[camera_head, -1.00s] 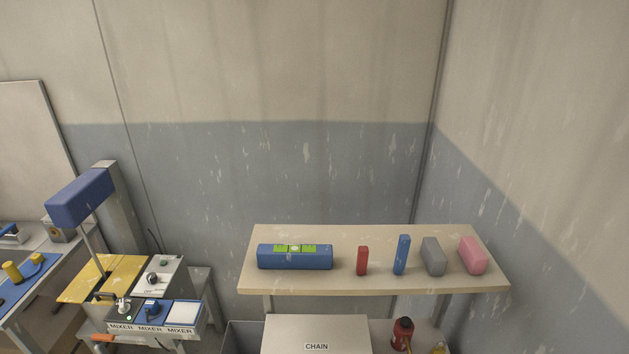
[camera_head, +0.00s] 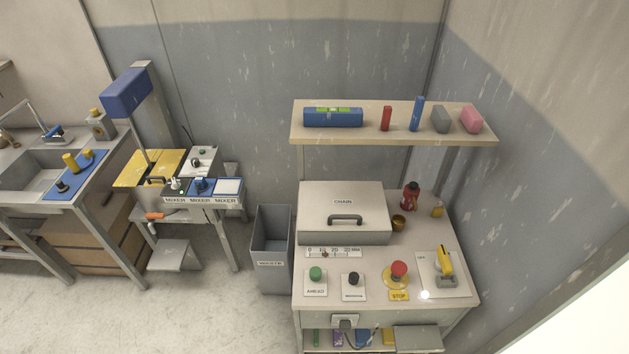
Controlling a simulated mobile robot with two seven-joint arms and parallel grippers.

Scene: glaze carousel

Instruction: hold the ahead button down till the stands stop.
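A green button (camera_head: 316,273) stands on a white card at the front left of the control bench (camera_head: 380,312). The card's small lettering starts with "AHE"; the rest is blurred. A black knob (camera_head: 353,280) on another card is to its right. A red mushroom button (camera_head: 398,270) on a yellow base with a STOP label is further right. A yellow-handled lever (camera_head: 445,263) is on a plate at the right end. No moving stands are recognisable. Neither of my grippers is in view, and nothing touches the green button.
A closed CHAIN box (camera_head: 343,220) and a scale strip (camera_head: 333,252) lie behind the buttons. A shelf (camera_head: 380,135) with blocks hangs above. A grey waste bin (camera_head: 271,262) stands left of the bench. A mixer table (camera_head: 190,205) is further left, with open floor in front.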

